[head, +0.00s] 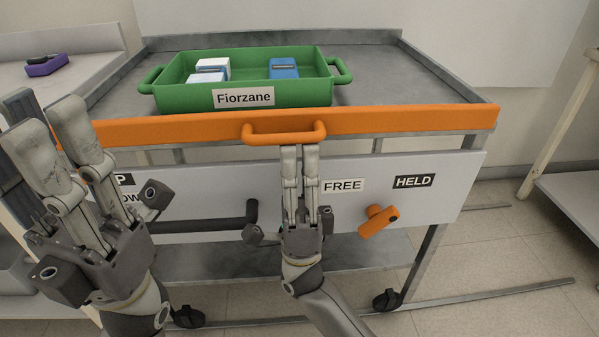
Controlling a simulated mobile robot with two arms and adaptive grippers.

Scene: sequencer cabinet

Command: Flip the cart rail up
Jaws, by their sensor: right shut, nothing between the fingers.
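The orange cart rail (400,121) runs along the full front edge of the cart top. An orange loop handle (284,137) juts from its middle. My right gripper (299,150) is shut and empty, its fingertips pointing up at the underside of the handle; I cannot tell whether they touch it. My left gripper (50,118) is raised in front of the cart's left end, away from the handle; its jaw gap is unclear. It hides part of the rail's left end and the labels there.
A green bin (180,99) marked Fiorzane stands on the cart top with several boxes inside. The front panel (455,200) has an orange knob (380,220) below FREE and HELD labels, and a dark bar (210,224). A counter is left, a table right.

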